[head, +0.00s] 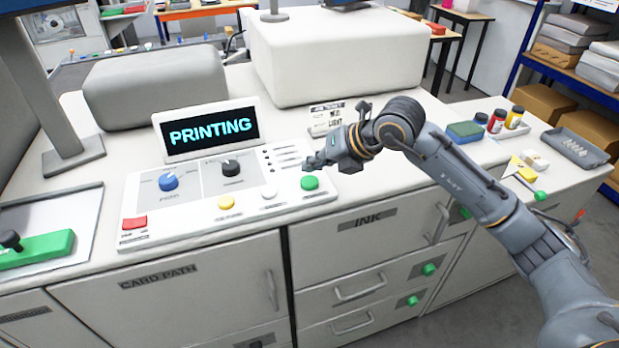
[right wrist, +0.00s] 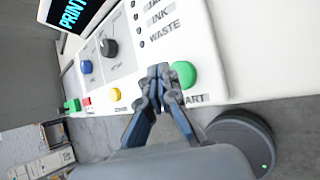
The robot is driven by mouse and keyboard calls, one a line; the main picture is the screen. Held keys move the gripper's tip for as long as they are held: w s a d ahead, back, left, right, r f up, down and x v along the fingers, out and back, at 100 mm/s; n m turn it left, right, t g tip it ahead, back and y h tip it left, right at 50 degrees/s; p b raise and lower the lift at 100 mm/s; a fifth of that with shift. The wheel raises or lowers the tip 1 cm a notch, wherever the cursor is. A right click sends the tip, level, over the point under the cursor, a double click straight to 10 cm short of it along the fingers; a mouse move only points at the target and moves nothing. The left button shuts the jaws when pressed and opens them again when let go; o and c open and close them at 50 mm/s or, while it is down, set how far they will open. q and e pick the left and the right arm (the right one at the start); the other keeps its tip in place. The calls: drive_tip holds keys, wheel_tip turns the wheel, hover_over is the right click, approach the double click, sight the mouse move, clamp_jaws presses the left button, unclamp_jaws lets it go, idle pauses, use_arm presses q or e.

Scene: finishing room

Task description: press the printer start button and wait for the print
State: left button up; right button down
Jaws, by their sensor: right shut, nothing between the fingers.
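The printer's control panel (head: 200,212) lies on the white cabinet top. Its display (head: 210,131) reads "PRINTING" in cyan letters. The green start button (head: 310,183) is at the panel's right end; it also shows in the right wrist view (right wrist: 183,74), with part of the label "START" beside it. My right gripper (head: 312,164) is shut and empty, its tips close to the green button in the head view. In the right wrist view the shut fingertips (right wrist: 160,78) appear just left of the button. I cannot tell whether they touch it. My left gripper is not in view.
White (head: 268,194), yellow (head: 226,202) and red (head: 134,222) buttons and blue (head: 168,181) and black (head: 231,168) knobs share the panel. Ink bottles (head: 497,121) and a grey tray (head: 580,148) stand at the right. A monitor stand (head: 72,158) is at the left.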

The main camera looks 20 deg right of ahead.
sight(313, 182)
drive_tip(key=shift+r+p, duration=1.05)
drive_tip(key=shift+r, duration=1.1)
